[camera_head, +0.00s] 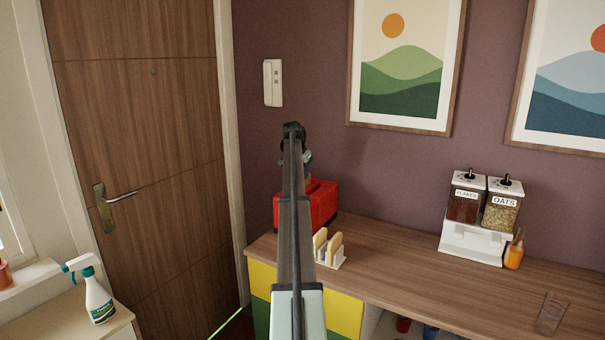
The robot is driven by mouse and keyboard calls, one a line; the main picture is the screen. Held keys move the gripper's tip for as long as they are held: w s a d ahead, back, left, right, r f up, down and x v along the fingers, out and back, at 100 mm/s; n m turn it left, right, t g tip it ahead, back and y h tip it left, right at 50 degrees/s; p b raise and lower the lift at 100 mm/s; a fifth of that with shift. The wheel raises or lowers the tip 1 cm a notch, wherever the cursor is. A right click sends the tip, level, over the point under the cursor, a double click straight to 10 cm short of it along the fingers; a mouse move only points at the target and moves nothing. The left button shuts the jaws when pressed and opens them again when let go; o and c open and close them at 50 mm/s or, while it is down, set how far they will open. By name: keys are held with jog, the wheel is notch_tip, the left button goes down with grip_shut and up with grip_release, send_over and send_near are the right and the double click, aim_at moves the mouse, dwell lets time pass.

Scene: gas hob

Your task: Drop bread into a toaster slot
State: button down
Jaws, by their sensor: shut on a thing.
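The red toaster (322,203) stands at the left end of the wooden counter, against the wall. My arm crosses in front of it and hides its left middle part and much of its top. My gripper (307,162) is above the toaster, mostly hidden behind my arm. A white rack (334,264) in front of the toaster holds two upright bread slices (335,245).
The counter (400,260) is clear right of the rack up to the cereal dispenser (471,240). A spray bottle (97,298) is on a separate surface at left.

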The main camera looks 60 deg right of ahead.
jog(key=c, duration=1.1)
grip_release()
jog(key=shift+c, duration=1.1)
jog(key=shift+r, duration=0.15)
notch_tip(320, 180, up, 9)
jog(key=shift+f, duration=0.2)
dwell(0.7)
